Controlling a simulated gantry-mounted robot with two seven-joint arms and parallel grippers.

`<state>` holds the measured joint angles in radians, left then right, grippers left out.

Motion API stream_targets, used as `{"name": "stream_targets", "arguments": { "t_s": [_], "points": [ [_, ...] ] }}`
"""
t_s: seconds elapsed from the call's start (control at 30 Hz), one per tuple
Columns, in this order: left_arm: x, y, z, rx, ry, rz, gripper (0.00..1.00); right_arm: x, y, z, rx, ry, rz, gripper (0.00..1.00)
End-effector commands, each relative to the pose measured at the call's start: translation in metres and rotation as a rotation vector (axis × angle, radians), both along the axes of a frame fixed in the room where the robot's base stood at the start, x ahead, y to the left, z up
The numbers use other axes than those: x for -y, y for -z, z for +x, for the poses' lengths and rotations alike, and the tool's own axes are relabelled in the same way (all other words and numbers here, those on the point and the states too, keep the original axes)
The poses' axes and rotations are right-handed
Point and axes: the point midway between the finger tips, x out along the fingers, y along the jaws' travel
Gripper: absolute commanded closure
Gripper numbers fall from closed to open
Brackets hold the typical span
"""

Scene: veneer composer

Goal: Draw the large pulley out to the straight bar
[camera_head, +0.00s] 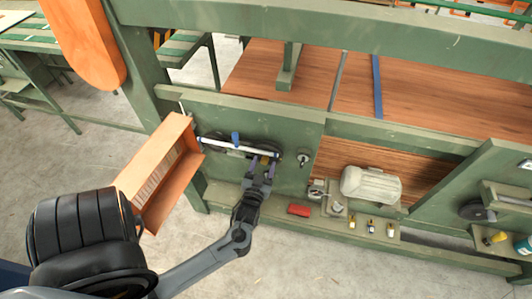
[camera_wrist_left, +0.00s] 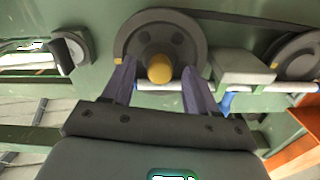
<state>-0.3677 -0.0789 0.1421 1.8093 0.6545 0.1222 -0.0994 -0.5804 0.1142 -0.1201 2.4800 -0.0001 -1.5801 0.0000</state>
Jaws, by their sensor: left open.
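The large pulley (camera_wrist_left: 132,38) is a dark grey disc with a yellow knob (camera_wrist_left: 159,68) at its centre, on the green machine panel. In the head view, my arm and gripper mostly hide it. The straight bar (camera_head: 222,144) is white with a blue handle (camera_head: 235,139). In the left wrist view, the bar (camera_wrist_left: 262,88) passes by the pulley's rim; I cannot tell whether they touch. My left gripper (camera_head: 265,160) is at the pulley. Its fingers (camera_wrist_left: 158,80) are open, one on each side of the knob, not closed on it. My right gripper is not in view.
A second pulley (camera_wrist_left: 292,52) and a grey block (camera_wrist_left: 243,66) are on the panel. An orange guard (camera_head: 165,165) stands open at the left. A red block (camera_head: 299,210) and a motor (camera_head: 370,186) are on the ledge. The floor in front is clear.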

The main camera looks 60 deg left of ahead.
Motion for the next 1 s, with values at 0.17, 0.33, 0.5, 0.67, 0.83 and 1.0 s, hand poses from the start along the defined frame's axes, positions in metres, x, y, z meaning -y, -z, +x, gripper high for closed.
{"name": "stream_targets", "arguments": {
  "t_s": [0.17, 0.33, 0.5, 0.67, 0.83, 1.0],
  "points": [
    [0.006, -0.001, -0.006, -0.001, 0.0, 0.0, 0.42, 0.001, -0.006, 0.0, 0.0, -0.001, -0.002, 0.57],
    [0.013, -0.001, -0.012, -0.001, 0.0, -0.001, 0.42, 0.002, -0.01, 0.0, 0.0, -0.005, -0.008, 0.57],
    [0.019, -0.001, -0.018, -0.001, 0.0, -0.001, 0.42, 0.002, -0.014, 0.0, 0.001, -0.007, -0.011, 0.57],
    [0.025, -0.001, -0.023, -0.001, 0.0, -0.001, 0.42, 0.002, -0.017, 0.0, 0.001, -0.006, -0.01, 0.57],
    [0.031, 0.0, -0.029, -0.002, 0.0, -0.002, 0.42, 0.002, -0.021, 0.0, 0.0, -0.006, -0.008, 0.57],
    [0.036, 0.0, -0.035, -0.002, 0.0, -0.001, 0.42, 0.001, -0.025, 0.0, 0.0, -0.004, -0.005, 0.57]
  ]
}}
